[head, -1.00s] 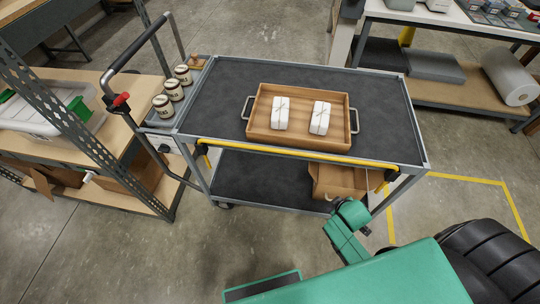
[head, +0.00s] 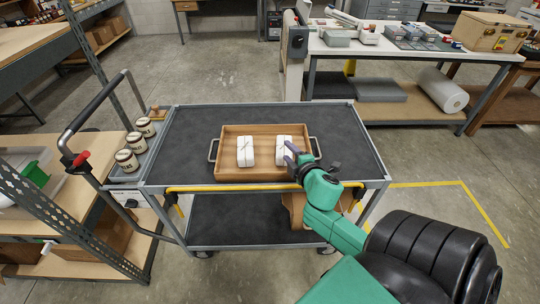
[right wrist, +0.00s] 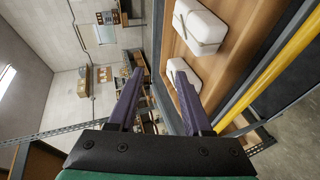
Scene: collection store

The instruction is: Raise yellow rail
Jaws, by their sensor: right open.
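The yellow rail (head: 230,188) runs along the front edge of the cart's upper deck, level with or just below the deck. Its bent ends hang down at the front posts. In the right wrist view the yellow rail (right wrist: 282,62) slants across the right side, outside the jaws. My right gripper (head: 291,152) is above the front right part of the wooden tray, in front of the right white parcel. In the right wrist view the jaws (right wrist: 157,88) are spread with nothing between them. My left gripper is out of view.
The wooden tray (head: 230,172) holds two white tied parcels (head: 245,151). Several jars (head: 136,142) stand on the cart's left end, beside the black push handle (head: 95,108). A brown box (head: 291,207) on the lower shelf is partly hidden by my arm. A workbench (head: 375,48) stands behind.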

